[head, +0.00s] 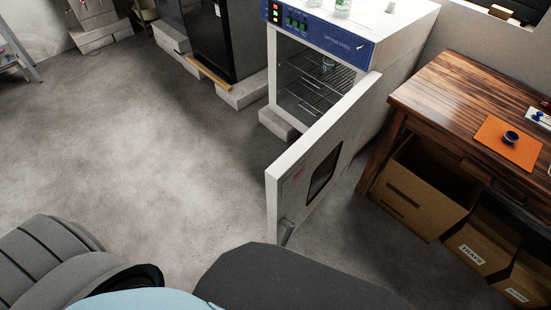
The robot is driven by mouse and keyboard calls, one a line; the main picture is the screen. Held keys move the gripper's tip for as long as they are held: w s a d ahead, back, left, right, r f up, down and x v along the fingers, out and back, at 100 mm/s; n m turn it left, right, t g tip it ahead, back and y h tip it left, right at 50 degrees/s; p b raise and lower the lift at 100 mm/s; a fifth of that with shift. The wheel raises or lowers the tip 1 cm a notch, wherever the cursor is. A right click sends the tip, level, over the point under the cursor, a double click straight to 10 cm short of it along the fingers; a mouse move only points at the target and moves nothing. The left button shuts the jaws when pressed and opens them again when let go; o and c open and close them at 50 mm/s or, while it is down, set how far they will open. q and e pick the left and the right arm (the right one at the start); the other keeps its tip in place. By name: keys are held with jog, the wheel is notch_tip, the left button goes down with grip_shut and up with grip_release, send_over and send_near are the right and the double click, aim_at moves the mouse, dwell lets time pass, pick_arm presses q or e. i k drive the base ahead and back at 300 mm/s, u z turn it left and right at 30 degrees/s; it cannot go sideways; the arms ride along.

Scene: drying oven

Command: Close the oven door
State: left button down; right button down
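The drying oven (400,55) stands at the upper right, white with a blue control panel (318,32) on its front. Its door (323,150) is wide open, hinged on the right side and swung out towards me. The door has a dark window (325,172) and a dark handle (286,231) near its free lower edge. Inside the oven, wire racks show, with a small glass item (327,64) on the upper one. Neither of my grippers is in view; only parts of my own body show along the bottom edge.
A wooden desk (440,85) stands close to the right of the door, with an orange mat (508,150) on top and cardboard boxes (425,190) below. Glassware (343,8) stands on the oven. A dark cabinet (205,40) is left of it. The floor at left is clear.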

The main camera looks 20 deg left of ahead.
aim_at(298, 180)
jog(key=u, duration=0.2)
jog(key=i, duration=0.5)
jog(key=u, duration=2.2)
jog(key=k, duration=1.15)
jog(key=z, duration=2.05)
